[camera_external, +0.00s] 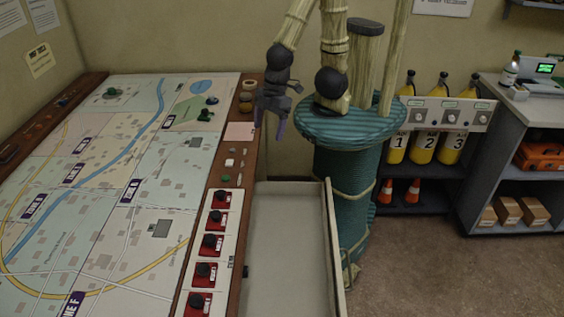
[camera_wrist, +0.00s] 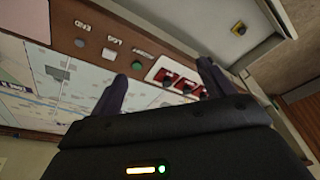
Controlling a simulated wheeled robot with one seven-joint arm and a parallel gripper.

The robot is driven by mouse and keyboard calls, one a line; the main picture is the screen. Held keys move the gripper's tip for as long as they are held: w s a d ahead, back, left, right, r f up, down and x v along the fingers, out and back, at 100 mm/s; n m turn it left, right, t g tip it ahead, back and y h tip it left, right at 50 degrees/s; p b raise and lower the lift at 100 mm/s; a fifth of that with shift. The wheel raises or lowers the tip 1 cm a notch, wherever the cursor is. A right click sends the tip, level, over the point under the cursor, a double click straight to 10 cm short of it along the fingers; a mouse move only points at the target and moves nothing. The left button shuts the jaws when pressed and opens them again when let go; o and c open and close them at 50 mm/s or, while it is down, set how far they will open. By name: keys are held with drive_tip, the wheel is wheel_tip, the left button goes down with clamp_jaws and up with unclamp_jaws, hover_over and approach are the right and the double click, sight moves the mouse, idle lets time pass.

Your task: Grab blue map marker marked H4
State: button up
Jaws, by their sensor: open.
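A small dark bluish marker (camera_external: 212,101) stands on the map near its far right corner in the external view. A dark greenish marker (camera_external: 205,115) stands just in front of it. No H4 lettering is legible on either. My gripper (camera_external: 270,124) hangs to the right of the map, above the console's right side, with nothing between its fingers. In the wrist view its two dark purple fingers (camera_wrist: 161,79) are spread apart, facing the button strip. I cannot make out the blue marker in the wrist view.
Several red switches with black knobs (camera_external: 207,270) line the console's right edge, beside an open, empty tray (camera_external: 285,240). Another green marker (camera_external: 111,93) is at the map's far left. A green button (camera_wrist: 136,66) shows in the wrist view. Shelves (camera_external: 500,190) stand at right.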

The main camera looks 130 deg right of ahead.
drive_tip(key=c, duration=0.5)
